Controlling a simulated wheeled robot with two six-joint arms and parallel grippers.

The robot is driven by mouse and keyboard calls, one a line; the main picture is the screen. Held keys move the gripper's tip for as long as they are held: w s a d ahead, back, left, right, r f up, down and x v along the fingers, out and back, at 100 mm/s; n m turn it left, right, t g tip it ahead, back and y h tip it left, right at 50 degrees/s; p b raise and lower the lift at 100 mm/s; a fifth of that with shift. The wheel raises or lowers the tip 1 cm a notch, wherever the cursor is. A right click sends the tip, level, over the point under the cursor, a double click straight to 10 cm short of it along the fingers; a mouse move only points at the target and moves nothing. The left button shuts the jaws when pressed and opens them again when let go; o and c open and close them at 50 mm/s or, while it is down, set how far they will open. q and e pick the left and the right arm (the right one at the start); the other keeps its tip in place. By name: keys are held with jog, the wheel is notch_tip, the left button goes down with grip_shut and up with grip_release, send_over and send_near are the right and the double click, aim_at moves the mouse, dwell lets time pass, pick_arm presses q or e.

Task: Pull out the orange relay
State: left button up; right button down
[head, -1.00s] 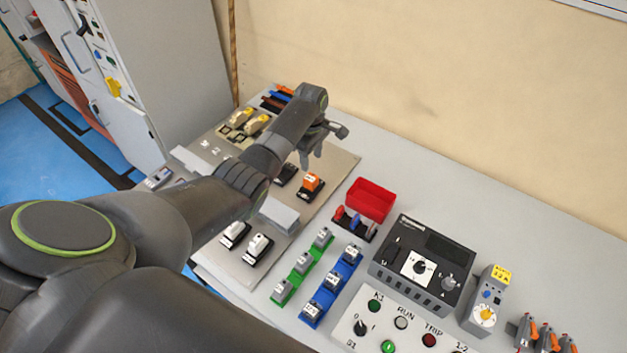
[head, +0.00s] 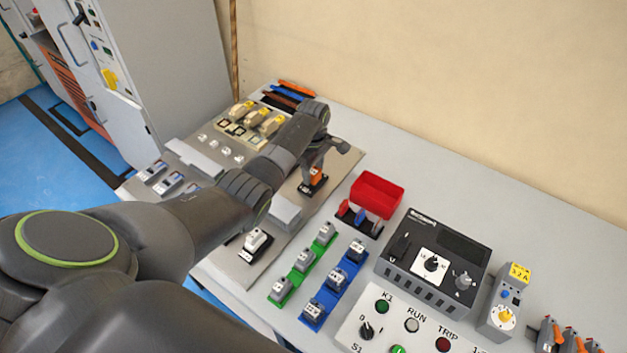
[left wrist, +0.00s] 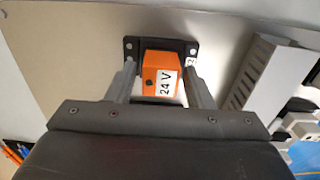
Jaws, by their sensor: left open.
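The orange relay (head: 316,175) sits upright in its black socket (head: 312,187) on the beige mounting plate (head: 243,272). My left gripper (head: 318,165) is right above the relay, pointing down. In the left wrist view the fingers of my left gripper (left wrist: 160,88) are open, one on each side of the relay, with a gap visible on both sides. The right gripper is not in view.
A grey slotted duct (head: 285,212) lies near the relay on the plate. A red bin (head: 376,196) stands right of it. White relays (head: 256,240), green (head: 304,262) and blue (head: 334,282) terminal rows and a dark tester (head: 432,262) stand nearby.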

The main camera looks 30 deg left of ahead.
pick_arm(q)
jog(key=shift+p, duration=0.4)
dwell(0.4)
jog(key=c, duration=0.9)
jog(key=shift+r, duration=0.1)
jog(key=shift+w+r+p, duration=0.1)
jog(key=shift+r+p, duration=0.3)
jog(key=shift+p, duration=0.1)
jog(key=shift+r+p, duration=0.35)
jog(key=shift+p, duration=0.05)
jog(key=shift+r+p, duration=0.25)
jog(key=shift+p, duration=0.1)
jog(key=shift+r, duration=0.2)
